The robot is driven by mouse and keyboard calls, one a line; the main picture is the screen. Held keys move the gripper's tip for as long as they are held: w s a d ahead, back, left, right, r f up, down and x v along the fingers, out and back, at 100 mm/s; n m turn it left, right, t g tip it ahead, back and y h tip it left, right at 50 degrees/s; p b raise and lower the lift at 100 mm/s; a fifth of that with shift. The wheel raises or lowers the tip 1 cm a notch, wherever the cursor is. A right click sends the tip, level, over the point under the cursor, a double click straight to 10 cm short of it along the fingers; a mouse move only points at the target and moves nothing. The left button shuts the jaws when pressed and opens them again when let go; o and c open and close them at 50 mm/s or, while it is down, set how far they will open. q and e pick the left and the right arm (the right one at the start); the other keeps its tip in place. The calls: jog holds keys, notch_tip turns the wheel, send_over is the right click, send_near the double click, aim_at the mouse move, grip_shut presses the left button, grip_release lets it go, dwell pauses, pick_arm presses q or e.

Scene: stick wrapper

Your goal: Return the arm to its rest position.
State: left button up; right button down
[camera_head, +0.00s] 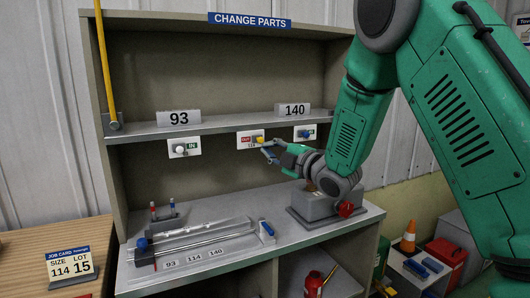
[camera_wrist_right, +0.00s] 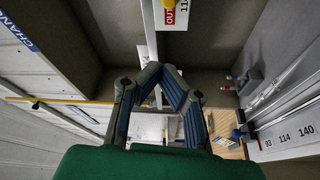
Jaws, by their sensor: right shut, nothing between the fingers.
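My right arm is green and comes in from the right in the head view. Its gripper (camera_head: 268,150) is shut and empty in front of the rack's back, just below the red-and-white label plate (camera_head: 244,140) with a yellow knob (camera_head: 260,139). In the right wrist view the fingertips (camera_wrist_right: 160,70) meet at a point with nothing between them. The label plate (camera_wrist_right: 174,14) shows beyond them at the top; whether the gripper touches it I cannot tell. My left gripper is not in view.
A shelf (camera_head: 220,124) with 93 and 140 cards runs above the gripper. A grey box with a red knob (camera_head: 346,209) stands under the forearm. A rail fixture (camera_head: 190,246) and a job card (camera_head: 70,265) are at left. An orange cone (camera_head: 408,237) stands at right.

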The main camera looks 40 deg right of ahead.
jog(key=s+a+f+m+g, duration=0.3)
jog(key=f, duration=0.8)
jog(key=s+a+f+m+g+h+b, duration=0.1)
jog(key=s+a+f+m+g, duration=0.25)
jog(key=f, duration=0.65)
jog(key=s+a+f+m+g, duration=0.2)
jog(key=s+a+f, duration=0.15)
jog(key=f, duration=0.75)
pick_arm(q)
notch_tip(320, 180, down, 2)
jog(key=shift+b, duration=0.5)
pick_arm(e)
jog(key=s+a+f+m+g, duration=0.2)
jog(key=s+f, duration=0.3)
jog(key=s, duration=0.4)
jog(key=s+a+f+m+g, duration=0.2)
jog(key=s+a+f+g, duration=0.1)
jog(key=s, duration=0.7)
jog(key=s+a+f+m+g, duration=0.3)
jog(key=s+f+g, duration=0.2)
jog(key=s+f, duration=0.3)
jog(key=shift+s+h, duration=0.3)
jog(key=shift+s, duration=0.4)
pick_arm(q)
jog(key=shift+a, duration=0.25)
pick_arm(e)
jog(key=shift+a, duration=0.2)
